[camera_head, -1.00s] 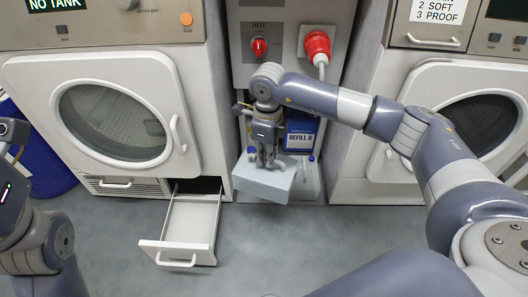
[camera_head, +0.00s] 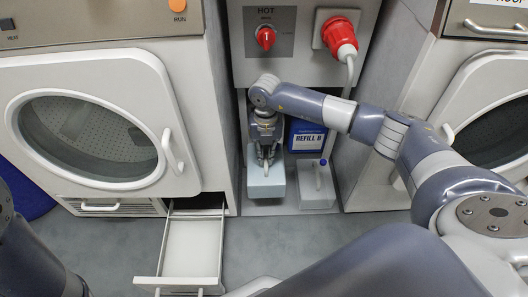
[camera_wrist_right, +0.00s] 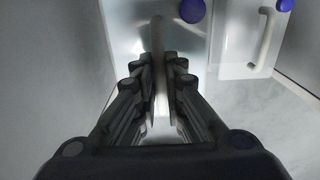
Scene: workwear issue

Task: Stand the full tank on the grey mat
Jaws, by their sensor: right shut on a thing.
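My right gripper (camera_head: 266,157) is shut on the handle of a pale grey-blue tank (camera_head: 266,183). The tank hangs or stands upright in the bay between the two machines; I cannot tell whether its base touches anything. In the right wrist view, the fingers (camera_wrist_right: 157,85) close around the tank's handle (camera_wrist_right: 158,50), with a blue cap (camera_wrist_right: 192,11) beyond. A second tank (camera_head: 316,188) with a blue cap stands close on the right; it also shows in the wrist view (camera_wrist_right: 238,45). I cannot make out a grey mat for certain. My left gripper is out of view.
A blue "REFILL B" container (camera_head: 307,136) is at the back of the bay. An open, empty-looking drawer (camera_head: 190,248) juts out at left. A red plug (camera_head: 339,36) and cable hang above right. The floor (camera_head: 290,240) in front is clear.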

